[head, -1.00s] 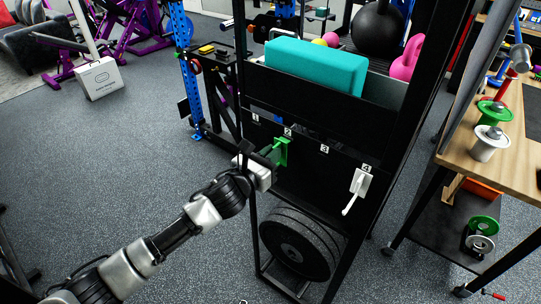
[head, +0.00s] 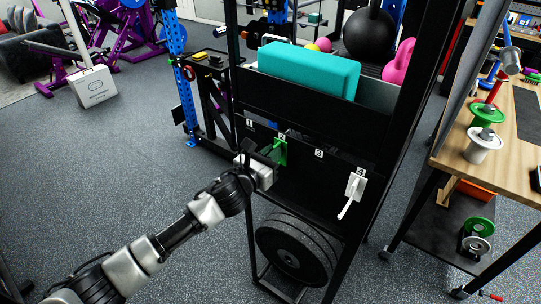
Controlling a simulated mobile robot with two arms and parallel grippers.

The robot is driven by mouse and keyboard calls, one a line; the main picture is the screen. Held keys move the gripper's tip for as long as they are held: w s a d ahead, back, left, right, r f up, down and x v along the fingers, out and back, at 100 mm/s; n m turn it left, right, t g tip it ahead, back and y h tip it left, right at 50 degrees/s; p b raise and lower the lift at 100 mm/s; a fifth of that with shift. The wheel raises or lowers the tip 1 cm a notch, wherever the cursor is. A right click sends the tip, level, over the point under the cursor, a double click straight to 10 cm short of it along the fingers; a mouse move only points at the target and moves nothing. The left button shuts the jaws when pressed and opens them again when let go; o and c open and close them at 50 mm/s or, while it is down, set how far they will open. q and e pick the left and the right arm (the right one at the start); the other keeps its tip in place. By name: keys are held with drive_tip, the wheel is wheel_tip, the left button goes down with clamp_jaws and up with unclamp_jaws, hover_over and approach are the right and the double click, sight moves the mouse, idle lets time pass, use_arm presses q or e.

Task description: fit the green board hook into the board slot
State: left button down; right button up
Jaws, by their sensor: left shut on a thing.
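The green board hook (head: 281,153) is at the black board (head: 312,185) on the rack's front, just below the number 2 label. My left gripper (head: 268,160) is shut on the green hook and partly covers it. The hook's plate looks close to or against the board; I cannot tell whether it is seated in a slot. A white hook (head: 354,190) hangs on the board under the number 4 label. The slots behind the hook are hidden. My right gripper is not in view.
Black weight plates (head: 296,246) stand low in the rack. A teal block (head: 309,69) and a pink kettlebell (head: 399,64) are on its upper shelf. A workbench (head: 510,145) stands at the right. The floor at left is open.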

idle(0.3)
use_arm(q)
drive_tip(key=c, duration=1.2)
unclamp_jaws()
drive_tip(key=shift+o, duration=0.2)
drive_tip(key=shift+s+a+f, duration=0.1)
drive_tip(key=shift+s+a, duration=0.15)
drive_tip(key=shift+s, duration=0.05)
drive_tip(key=b+v, duration=0.2)
drive_tip(key=v, duration=0.8)
